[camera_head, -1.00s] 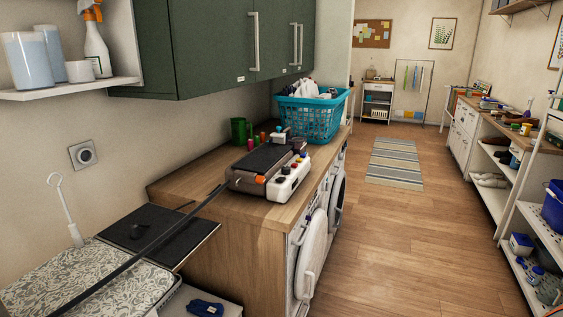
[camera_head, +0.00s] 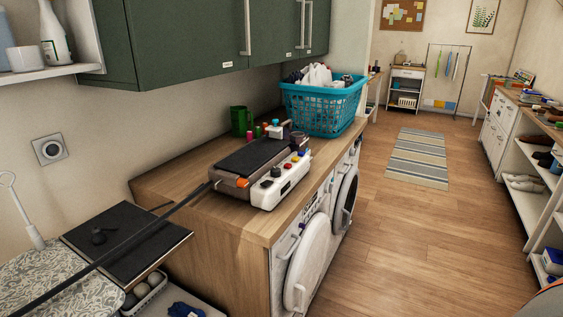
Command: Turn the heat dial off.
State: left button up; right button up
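A machine with a dark flat top (camera_head: 255,157) and brown sides sits on the wooden counter. Its white control panel (camera_head: 268,196) faces the aisle and carries dark knobs and small red, yellow and blue buttons. A round black knob (camera_head: 276,172) stands on this panel. Neither of my grippers is in view.
A dark strap (camera_head: 120,250) runs from the machine to the lower left. Green cabinets (camera_head: 180,45) hang above. The floor aisle (camera_head: 400,240) at right is clear; shelves line its far side.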

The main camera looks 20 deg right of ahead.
aim_at(276, 171)
jog(key=i+l, duration=0.1)
jog(key=l, duration=0.4)
jog(key=i+l, duration=0.15)
jog(key=l, duration=0.3)
jog(key=i+l, duration=0.1)
jog(key=l, duration=0.4)
jog(key=i+l+u, duration=0.1)
jog(key=l, duration=0.4)
